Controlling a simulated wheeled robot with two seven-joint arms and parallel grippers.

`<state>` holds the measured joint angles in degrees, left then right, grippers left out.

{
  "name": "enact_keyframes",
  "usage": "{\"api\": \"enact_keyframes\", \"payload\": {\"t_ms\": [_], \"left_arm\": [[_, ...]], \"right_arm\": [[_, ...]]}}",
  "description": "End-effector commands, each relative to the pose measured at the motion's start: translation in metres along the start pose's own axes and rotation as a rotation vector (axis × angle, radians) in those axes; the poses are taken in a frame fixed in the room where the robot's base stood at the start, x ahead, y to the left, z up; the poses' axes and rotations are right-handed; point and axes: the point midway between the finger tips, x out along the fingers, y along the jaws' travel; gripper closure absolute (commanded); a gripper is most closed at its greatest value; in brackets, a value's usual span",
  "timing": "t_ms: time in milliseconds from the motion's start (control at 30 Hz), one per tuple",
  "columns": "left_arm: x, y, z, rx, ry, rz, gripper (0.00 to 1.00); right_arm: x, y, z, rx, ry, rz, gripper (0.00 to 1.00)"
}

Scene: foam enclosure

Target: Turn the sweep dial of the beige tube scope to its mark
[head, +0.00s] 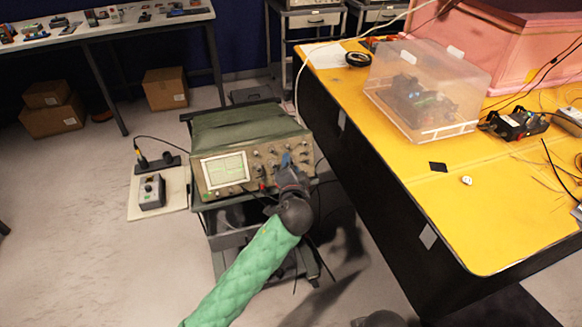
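The beige tube scope (231,189) stands on a dark cart, with a green top and its front panel towards me. Its lit screen (225,169) shows a green grid on the left of the panel. Several knobs sit right of the screen. My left gripper (287,164) is at the right part of the panel, over the knobs. It hides some of them, and I cannot tell which is the sweep dial or where its mark is. Contact with a knob and the finger opening are too small to tell.
The yellow table (391,147) stands right of the scope, with a clear plastic box (446,91) on it. A small grey device (151,191) lies on a pale board left of the scope. Cardboard boxes (166,89) stand on the floor behind.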

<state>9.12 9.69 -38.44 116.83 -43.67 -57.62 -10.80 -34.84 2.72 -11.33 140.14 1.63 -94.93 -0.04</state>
Motion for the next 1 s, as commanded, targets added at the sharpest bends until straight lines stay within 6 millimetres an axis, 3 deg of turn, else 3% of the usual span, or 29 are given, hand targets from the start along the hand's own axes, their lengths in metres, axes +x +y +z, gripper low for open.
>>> {"api": "enact_keyframes", "payload": {"t_ms": [233,700,1000], "left_arm": [[-0.008,0.002,0.001,0.0,0.0,0.002,0.59],[-0.071,0.002,0.001,-0.001,0.0,0.001,0.59],[-0.078,0.0,0.0,0.0,0.0,0.0,0.59]], "right_arm": [[0.003,-0.001,-0.001,-0.001,0.005,-0.003,0.64],[0.032,-0.012,-0.008,-0.025,0.053,-0.033,0.64],[0.031,-0.015,-0.01,-0.028,0.069,-0.037,0.64]]}}
